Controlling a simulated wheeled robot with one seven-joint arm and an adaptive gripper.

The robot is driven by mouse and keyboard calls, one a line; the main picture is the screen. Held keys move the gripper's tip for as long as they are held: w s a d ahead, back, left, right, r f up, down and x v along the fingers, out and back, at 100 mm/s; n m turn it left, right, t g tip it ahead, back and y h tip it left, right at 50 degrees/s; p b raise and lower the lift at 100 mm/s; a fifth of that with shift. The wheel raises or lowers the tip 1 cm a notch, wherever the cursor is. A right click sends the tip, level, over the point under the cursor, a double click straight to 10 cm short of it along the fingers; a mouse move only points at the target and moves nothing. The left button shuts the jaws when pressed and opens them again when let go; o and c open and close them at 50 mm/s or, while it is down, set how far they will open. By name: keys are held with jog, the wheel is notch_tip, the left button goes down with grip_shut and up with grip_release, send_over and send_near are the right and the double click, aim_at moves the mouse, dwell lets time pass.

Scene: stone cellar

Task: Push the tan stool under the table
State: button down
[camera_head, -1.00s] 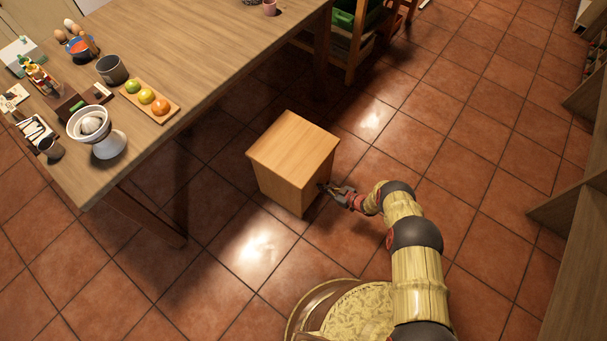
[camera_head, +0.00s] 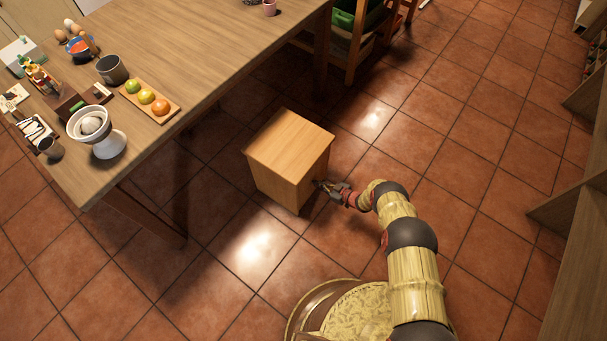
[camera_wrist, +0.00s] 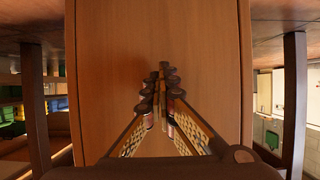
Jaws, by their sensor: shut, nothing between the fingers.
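The tan stool (camera_head: 290,146) is a box-shaped wooden block standing upright on the tiled floor, to the right of the long wooden table (camera_head: 205,62) and apart from its near edge. My gripper (camera_head: 320,184) is at the lower part of the stool's right-hand side, its fingers shut and empty. In the wrist view the stool's flat side (camera_wrist: 110,60) fills the middle, with the shut fingertips (camera_wrist: 158,80) in front of it, touching or very close. The stool's far sides are hidden.
A dark table leg (camera_head: 322,55) stands behind the stool. The tabletop holds a fruit tray (camera_head: 150,101), a white bowl (camera_head: 100,130) and other items. Open floor lies right; shelving (camera_head: 575,230) stands at the right edge.

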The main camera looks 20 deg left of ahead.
jog(key=shift+w+a, duration=0.4)
jog(key=shift+a, duration=0.45)
jog(key=shift+a+r, duration=0.1)
jog(key=shift+w+a, duration=0.3)
jog(key=shift+a, duration=0.35)
jog(key=shift+w+a, duration=0.25)
jog(key=shift+a, duration=0.45)
jog(key=shift+w+a, duration=0.3)
jog(key=shift+a, duration=0.45)
jog(key=shift+w+a, duration=0.3)
jog(key=shift+a, duration=0.35)
jog(key=shift+w+a, duration=0.25)
jog(key=shift+a, duration=0.45)
jog(key=shift+w+a, duration=0.3)
jog(key=shift+a, duration=0.45)
